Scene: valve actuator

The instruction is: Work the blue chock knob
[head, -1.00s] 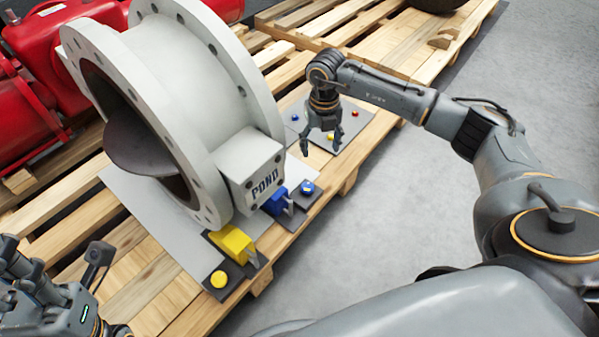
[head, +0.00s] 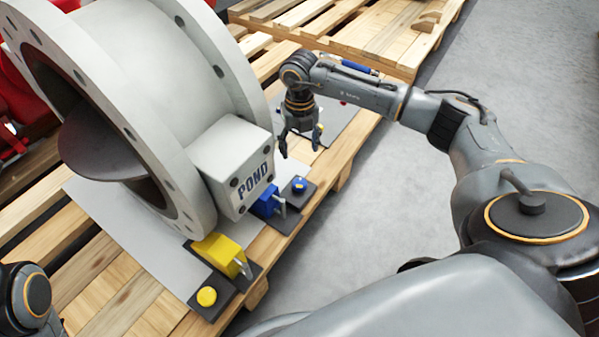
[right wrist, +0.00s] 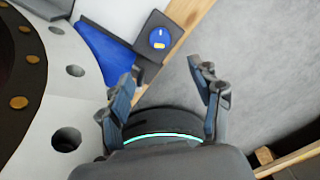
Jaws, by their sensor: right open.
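The blue knob (head: 299,185) sits on a small dark plate beside the blue chock block (head: 266,203), at the foot of the box marked POND. In the right wrist view the round knob (right wrist: 158,40) has a small yellow mark and lies ahead of the fingers, with the blue chock (right wrist: 105,50) to its left. My right gripper (head: 299,150) is open and empty, pointing down above and just beyond the knob in the head view. It also shows in the right wrist view (right wrist: 166,78), apart from the knob. My left gripper is out of view.
The large grey flanged valve (head: 150,90) stands left of my right gripper. A yellow chock (head: 218,252) and yellow knob (head: 207,296) sit nearer. Behind my right gripper lies another grey panel (head: 335,118). Clear floor (head: 350,220) is right of the pallet.

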